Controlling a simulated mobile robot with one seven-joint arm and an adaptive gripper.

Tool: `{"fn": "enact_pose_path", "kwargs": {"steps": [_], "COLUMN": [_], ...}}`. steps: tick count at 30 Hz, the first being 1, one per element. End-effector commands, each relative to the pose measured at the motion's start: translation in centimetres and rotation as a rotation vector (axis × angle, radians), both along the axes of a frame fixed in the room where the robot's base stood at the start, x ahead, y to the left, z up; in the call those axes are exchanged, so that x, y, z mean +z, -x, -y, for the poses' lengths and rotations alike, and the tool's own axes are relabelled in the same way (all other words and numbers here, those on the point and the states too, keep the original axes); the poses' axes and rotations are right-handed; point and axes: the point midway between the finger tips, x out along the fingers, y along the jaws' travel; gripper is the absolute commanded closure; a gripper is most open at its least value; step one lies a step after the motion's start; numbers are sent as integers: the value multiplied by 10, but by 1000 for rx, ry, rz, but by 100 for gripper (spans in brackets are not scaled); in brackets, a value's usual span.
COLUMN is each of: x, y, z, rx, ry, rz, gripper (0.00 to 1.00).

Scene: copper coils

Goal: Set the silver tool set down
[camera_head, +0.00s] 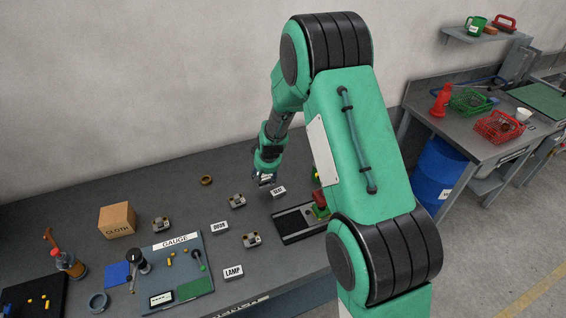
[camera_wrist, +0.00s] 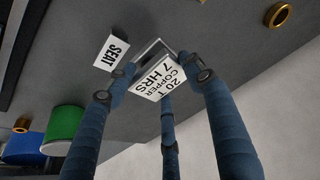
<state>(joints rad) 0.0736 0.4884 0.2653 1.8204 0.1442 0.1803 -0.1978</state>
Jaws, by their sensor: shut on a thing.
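My gripper (camera_head: 266,179) hangs over the back middle of the grey bench. In the wrist view its blue fingers (camera_wrist: 165,78) are shut on a small silver thing (camera_wrist: 148,52), which I take for the silver tool set. A white label on it reads "20 T COPPER 7 HRS". The fingers hide part of it. It is close beside the white SEAT sign (camera_wrist: 112,52), which also shows in the head view (camera_head: 278,191). I cannot tell whether it touches the bench top.
Similar small silver-and-dark pieces stand near the DOOR sign (camera_head: 220,227) and LAMP sign (camera_head: 233,272). A black-topped tray (camera_head: 290,226) lies right of them. A copper ring (camera_head: 206,180) lies behind. The GAUGE board (camera_head: 160,262) and CLOTH box (camera_head: 117,219) are left.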

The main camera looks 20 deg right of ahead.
Motion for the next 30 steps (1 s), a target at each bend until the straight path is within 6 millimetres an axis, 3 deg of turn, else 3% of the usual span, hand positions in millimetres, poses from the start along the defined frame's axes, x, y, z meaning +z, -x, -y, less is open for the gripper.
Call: {"fn": "enact_pose_path", "kwargs": {"steps": [18,24,30], "x": [3,4,4], "y": [-3,-3,-3], "z": [124,143,145], "rx": [-334,-386,-395], "ry": [1,4,3], "rz": [1,6,7], "gripper": [90,90,90]}}
